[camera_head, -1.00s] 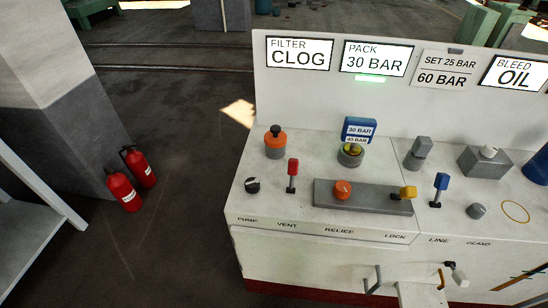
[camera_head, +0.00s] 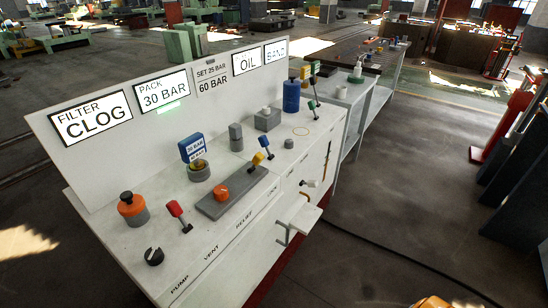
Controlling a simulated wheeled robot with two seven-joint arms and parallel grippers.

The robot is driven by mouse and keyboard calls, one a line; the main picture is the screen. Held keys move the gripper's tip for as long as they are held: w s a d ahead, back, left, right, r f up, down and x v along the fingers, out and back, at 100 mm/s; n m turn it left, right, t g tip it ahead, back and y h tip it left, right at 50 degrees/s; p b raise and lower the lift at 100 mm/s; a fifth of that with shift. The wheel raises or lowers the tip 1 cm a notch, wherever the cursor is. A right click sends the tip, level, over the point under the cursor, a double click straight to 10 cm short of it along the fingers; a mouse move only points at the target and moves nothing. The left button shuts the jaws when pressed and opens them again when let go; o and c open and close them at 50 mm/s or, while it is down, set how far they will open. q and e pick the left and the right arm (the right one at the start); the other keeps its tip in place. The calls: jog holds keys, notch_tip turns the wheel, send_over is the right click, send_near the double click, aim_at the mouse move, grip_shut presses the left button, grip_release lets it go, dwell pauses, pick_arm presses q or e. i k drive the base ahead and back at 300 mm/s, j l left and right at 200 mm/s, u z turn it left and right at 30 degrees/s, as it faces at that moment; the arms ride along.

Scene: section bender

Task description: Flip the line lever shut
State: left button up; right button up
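The line lever (camera_head: 265,143) has a blue handle. It stands roughly upright on the white bench top, just behind the yellow lock lever (camera_head: 257,159), which partly overlaps its lower part. Neither of my grippers is in view.
The white bench (camera_head: 110,240) also carries a red vent lever (camera_head: 178,214), an orange relief knob (camera_head: 221,194), a black pump knob (camera_head: 153,256) and a green lever (camera_head: 313,105). A small shelf (camera_head: 303,214) juts from its front.

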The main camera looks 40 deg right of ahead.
aim_at(264, 142)
jog(key=j+z, duration=0.4)
jog(key=j, duration=0.25)
jog(key=j+z, duration=0.4)
jog(key=j, duration=0.25)
jog(key=k+j+z, duration=0.1)
jog(key=j+z, duration=0.3)
jog(key=j, duration=0.25)
jog(key=i+j+z, duration=0.2)
jog(key=j+z, duration=0.2)
jog(key=j, duration=0.3)
jog(key=i+j+z, duration=0.15)
jog(key=j+z, duration=0.3)
jog(key=j, duration=0.3)
jog(key=j+z, duration=0.4)
jog(key=j, duration=0.35)
jog(key=j+z, duration=0.4)
jog(key=j, duration=0.25)
